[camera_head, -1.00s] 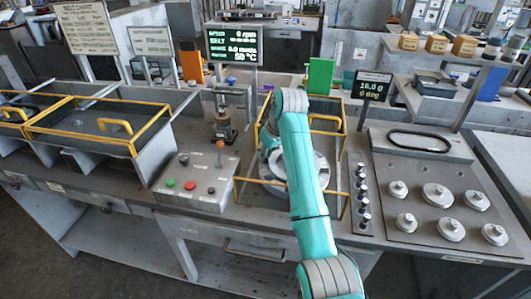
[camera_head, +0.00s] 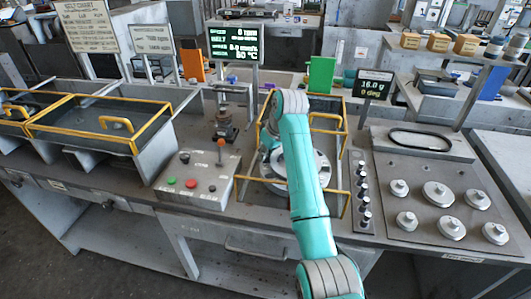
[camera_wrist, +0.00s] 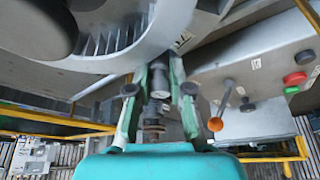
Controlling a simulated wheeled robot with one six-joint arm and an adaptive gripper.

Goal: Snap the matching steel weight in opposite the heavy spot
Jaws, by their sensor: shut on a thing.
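My gripper (camera_wrist: 159,72) is shut on a small dark grey cylinder, which looks like a steel weight (camera_wrist: 159,82), between its fingertips. It is beside the rim of the round blower wheel (camera_wrist: 118,58), whose fins show in the wrist view. Whether the weight touches the rim I cannot tell. In the head view the pale wheel (camera_head: 318,168) sits inside a yellow guard frame (camera_head: 346,140), and my arm covers its middle and my gripper. Several small weights (camera_head: 362,195) stand in a column right of the guard. A display (camera_head: 373,86) reads 16.0 g and 0 deg.
A control box (camera_head: 196,182) with red and green buttons and an orange-knobbed lever stands left of the guard. A small post fixture (camera_head: 225,125) is behind it. A plate (camera_head: 425,225) with several round discs lies at right. A dark screen (camera_head: 233,45) stands at the back.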

